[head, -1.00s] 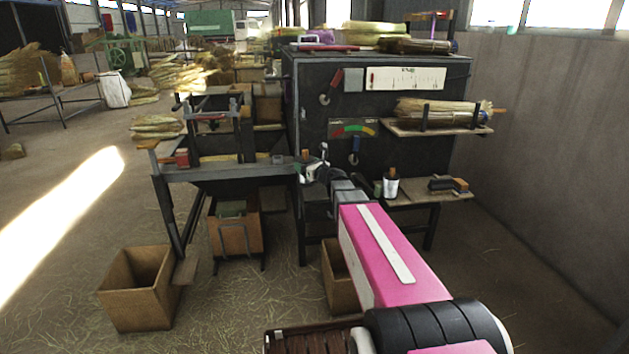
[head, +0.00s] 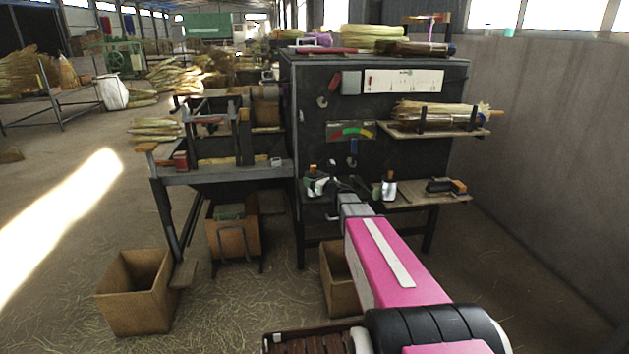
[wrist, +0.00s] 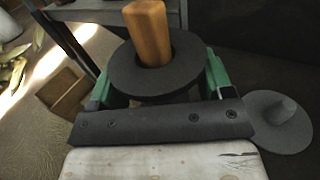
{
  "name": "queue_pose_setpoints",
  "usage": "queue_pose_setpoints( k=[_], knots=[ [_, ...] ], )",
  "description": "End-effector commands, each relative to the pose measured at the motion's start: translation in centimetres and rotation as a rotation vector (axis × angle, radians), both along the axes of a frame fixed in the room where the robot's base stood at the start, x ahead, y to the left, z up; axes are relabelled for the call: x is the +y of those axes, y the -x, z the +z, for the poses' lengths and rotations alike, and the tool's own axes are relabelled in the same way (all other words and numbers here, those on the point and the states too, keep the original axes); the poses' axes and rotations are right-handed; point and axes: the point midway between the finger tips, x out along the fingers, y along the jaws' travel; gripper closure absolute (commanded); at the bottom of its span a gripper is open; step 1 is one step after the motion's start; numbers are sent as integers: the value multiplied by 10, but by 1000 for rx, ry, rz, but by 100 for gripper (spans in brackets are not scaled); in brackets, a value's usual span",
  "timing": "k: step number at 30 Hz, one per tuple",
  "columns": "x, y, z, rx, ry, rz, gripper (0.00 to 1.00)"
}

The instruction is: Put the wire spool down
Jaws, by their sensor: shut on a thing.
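The wire spool (wrist: 180,58) shows in the wrist view as a dark round flange with an orange-brown wooden core standing up from its middle. My gripper (wrist: 160,80) is shut on it, with a green finger at either side below the flange. The spool's lower part is hidden by the flange and my gripper. In the head view, my gripper (head: 320,185) is in front of the dark machine, left of the small shelf, and the spool is too small there to make out clearly.
A grey cone on a round base (wrist: 285,122) is right of my gripper. The machine's dark panel (head: 420,150) is behind. Boxes (head: 137,295) stand on the floor.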

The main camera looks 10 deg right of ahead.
Motion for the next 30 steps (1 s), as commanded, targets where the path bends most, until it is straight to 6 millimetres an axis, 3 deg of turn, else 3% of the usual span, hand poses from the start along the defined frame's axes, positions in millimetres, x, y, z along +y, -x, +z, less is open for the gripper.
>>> queue_pose_setpoints(
  k=[8,9,10,11,21,30],
  knots=[
    [0,0,-2,0,-1,0,67],
    [0,0,-2,0,0,0,13],
    [0,0,-2,0,0,0,4],
    [0,0,-2,0,0,0,1],
    [0,0,2,-1,1,-1,1],
    [-24,45,2,0,0,-2,1]
  ],
)
